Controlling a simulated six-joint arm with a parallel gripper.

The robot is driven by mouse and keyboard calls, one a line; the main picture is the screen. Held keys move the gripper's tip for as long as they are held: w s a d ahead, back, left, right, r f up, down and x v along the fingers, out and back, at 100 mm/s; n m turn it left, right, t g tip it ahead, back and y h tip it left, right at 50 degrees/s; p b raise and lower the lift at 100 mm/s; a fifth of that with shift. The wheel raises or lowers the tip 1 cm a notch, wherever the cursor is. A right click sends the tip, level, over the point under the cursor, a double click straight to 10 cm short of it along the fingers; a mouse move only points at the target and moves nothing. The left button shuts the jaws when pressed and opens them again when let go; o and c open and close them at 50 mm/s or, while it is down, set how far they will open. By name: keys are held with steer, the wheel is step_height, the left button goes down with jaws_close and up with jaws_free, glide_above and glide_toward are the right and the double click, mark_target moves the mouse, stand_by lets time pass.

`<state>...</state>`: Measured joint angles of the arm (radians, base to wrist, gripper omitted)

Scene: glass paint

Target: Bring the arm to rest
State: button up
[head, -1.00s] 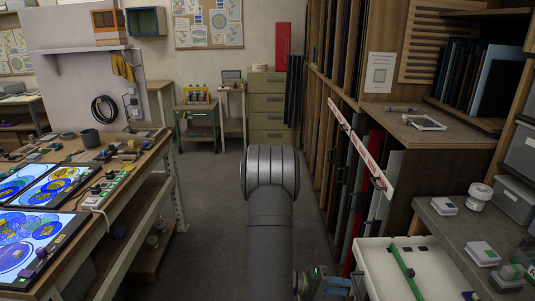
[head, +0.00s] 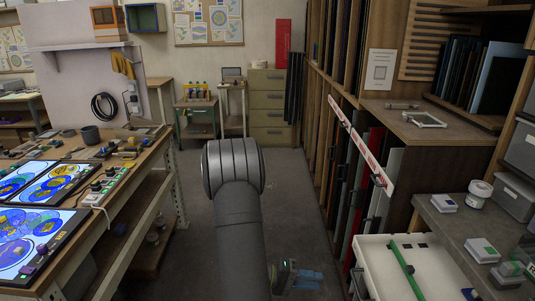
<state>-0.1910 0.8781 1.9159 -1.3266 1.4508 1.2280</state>
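My arm rises from the bottom of the head view, and its thick rounded joint stands over the aisle floor. My gripper (head: 308,279) shows low in the view, just right of the arm. Its dark body carries blue fingers that point right, toward the white tray (head: 368,262). A gap of floor lies between the fingertips and the tray. The fingers are too small and overlapped to tell if they are open or shut, and I see nothing held in them.
The workbench (head: 128,178) with lit glass panels (head: 40,238) is at left. A grey counter (head: 455,228) with small boxes is at right, beside the tray. A red-and-white rail (head: 360,150) juts along the rack. The aisle floor (head: 285,190) ahead is clear.

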steer(key=d+f, duration=0.1)
steer(key=d, duration=0.8)
steer(key=d+f, duration=0.1)
steer(key=d, duration=0.4)
steer(key=shift+f, duration=0.35)
steer(key=shift+o, duration=0.4)
steer(key=o, duration=1.4)
steer(key=shift+w+a+n, duration=0.1)
steer(key=shift+a+n, duration=0.15)
steer(key=shift+n, duration=0.05)
steer(key=shift+o, duration=0.5)
steer(key=w+a+n+h, duration=0.1)
steer(key=w+a+n, duration=0.1)
steer(key=a+n, duration=0.6)
steer(key=shift+w+n, duration=0.4)
steer(key=a+n+h, duration=0.1)
steer(key=a+n, duration=0.7)
glide_toward(356, 283)
steer(key=w+d, duration=0.3)
steer(key=d, duration=0.1)
steer(key=shift+w+a+f+n, duration=0.15)
steer(key=shift+f+n, duration=0.15)
steer(key=shift+f, duration=0.2)
steer(key=shift+a, duration=0.1)
